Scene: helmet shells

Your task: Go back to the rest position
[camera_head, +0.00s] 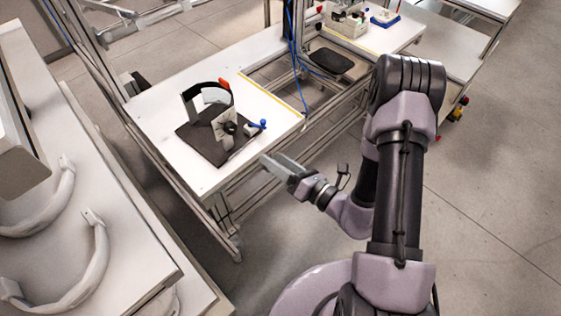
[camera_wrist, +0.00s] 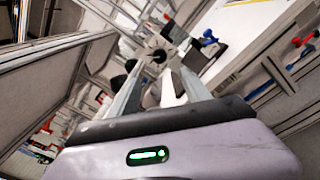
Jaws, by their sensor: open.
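My gripper (camera_head: 272,166) hangs in the air in front of the white worktable's (camera_head: 160,117) near edge, in the head view. It is apart from everything on the table. In the wrist view my gripper's (camera_wrist: 157,88) two fingers stand apart, with nothing clearly held between them. On the table a dark curved band stands upright on a black base plate (camera_head: 201,150), with a grey clamp-like part and a blue-handled lever (camera_head: 257,125) beside it. The blue lever also shows in the wrist view (camera_wrist: 208,38).
At left, a light bench (camera_head: 130,262) holds curved white helmet shells (camera_head: 82,270). A metal frame with blue cables stands behind the worktable. A second table (camera_head: 385,38) with another fixture is at the top. Open floor (camera_head: 490,190) lies to the right of my arm.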

